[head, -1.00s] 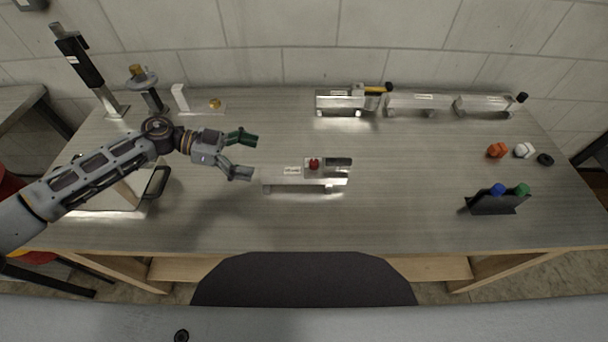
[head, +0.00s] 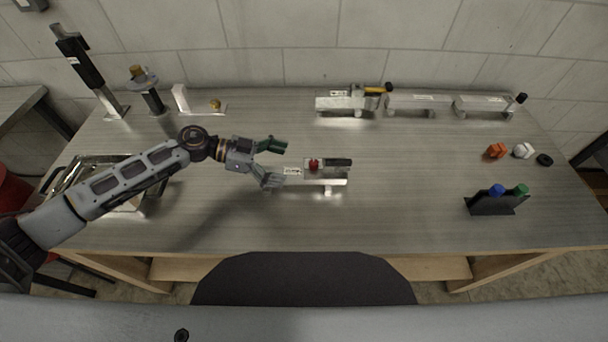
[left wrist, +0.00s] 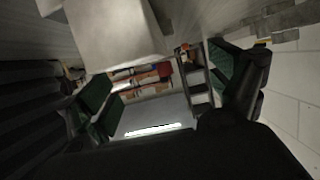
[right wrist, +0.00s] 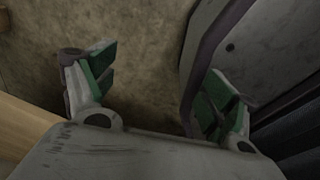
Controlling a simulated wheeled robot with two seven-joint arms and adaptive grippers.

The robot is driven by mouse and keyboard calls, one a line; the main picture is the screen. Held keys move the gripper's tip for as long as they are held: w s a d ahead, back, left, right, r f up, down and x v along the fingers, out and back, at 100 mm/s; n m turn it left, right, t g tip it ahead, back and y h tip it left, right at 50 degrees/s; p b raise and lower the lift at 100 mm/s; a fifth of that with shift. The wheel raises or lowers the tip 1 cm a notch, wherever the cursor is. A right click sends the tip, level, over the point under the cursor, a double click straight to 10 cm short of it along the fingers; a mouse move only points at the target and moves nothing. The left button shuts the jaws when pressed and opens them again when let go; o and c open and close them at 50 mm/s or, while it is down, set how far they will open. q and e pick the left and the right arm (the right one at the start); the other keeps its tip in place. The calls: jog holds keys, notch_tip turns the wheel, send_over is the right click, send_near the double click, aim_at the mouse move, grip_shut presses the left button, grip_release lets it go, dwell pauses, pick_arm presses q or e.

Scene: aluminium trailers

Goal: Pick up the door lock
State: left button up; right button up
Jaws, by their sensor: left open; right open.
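A small aluminium trailer (head: 328,177) stands at the middle of the table in the head view. It carries a white label, a red knob (head: 314,165) and a dark green-black piece (head: 339,162). I cannot tell for sure which part is the door lock. My left gripper (head: 276,163) is open and empty at the trailer's left end, its lower finger overlapping that end in the picture; contact is unclear. The left wrist view shows its spread fingers (left wrist: 160,90) and a pale metal block close by. My right gripper (right wrist: 160,88) is open over bare floor, outside the head view.
More aluminium trailers (head: 425,100) stand along the back. Orange (head: 496,151), white and black small parts lie at the right. A dark holder (head: 492,206) has blue and green-topped items. A metal tray (head: 75,172) is at the left. The table's front middle is clear.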

aim_at(303, 168)
pick_arm(q)
jog(key=shift+x, duration=2.85)
